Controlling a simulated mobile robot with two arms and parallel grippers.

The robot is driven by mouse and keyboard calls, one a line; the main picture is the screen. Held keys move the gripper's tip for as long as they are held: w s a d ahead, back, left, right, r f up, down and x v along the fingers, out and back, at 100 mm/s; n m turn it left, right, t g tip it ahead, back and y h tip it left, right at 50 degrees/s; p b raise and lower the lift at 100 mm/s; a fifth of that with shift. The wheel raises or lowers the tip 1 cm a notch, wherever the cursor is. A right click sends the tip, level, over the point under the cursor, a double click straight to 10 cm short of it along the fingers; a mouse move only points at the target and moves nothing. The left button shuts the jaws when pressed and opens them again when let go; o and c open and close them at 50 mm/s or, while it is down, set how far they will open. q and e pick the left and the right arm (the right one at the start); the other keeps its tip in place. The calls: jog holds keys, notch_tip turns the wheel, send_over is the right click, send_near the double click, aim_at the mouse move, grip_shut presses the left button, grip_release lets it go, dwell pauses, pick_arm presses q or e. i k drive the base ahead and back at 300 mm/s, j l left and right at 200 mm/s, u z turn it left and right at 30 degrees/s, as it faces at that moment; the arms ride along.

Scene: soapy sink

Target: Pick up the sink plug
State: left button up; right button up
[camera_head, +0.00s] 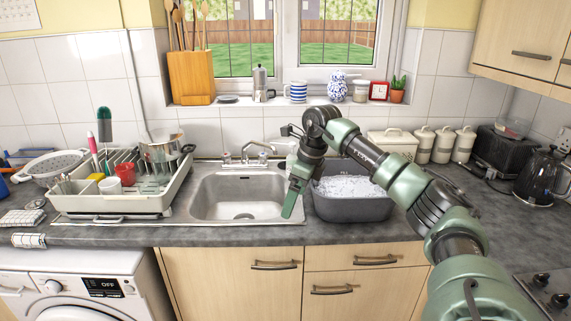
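The metal sink (205,190) is set in the counter below the window. A small dark round spot (244,216) shows on the sink floor near the front; I cannot tell whether it is the sink plug or the open drain. No other plug can be made out. My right arm comes in from the right, and my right gripper (292,203) points down at the sink's right edge, to the right of the dark spot and apart from it. Its fingers are seen edge-on, so its opening cannot be judged. My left gripper is not in view.
A grey basin of foamy water (352,207) stands right of the sink, partly behind my arm. A dish rack (110,204) with dishes stands on the left. The tap (258,147) rises behind the sink. The sink interior looks mostly clear.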

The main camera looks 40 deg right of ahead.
aim_at(283, 165)
jog(key=i+l, duration=0.45)
jog(key=l, duration=0.2)
jog(key=i+l, duration=0.95)
jog(key=l, duration=0.3)
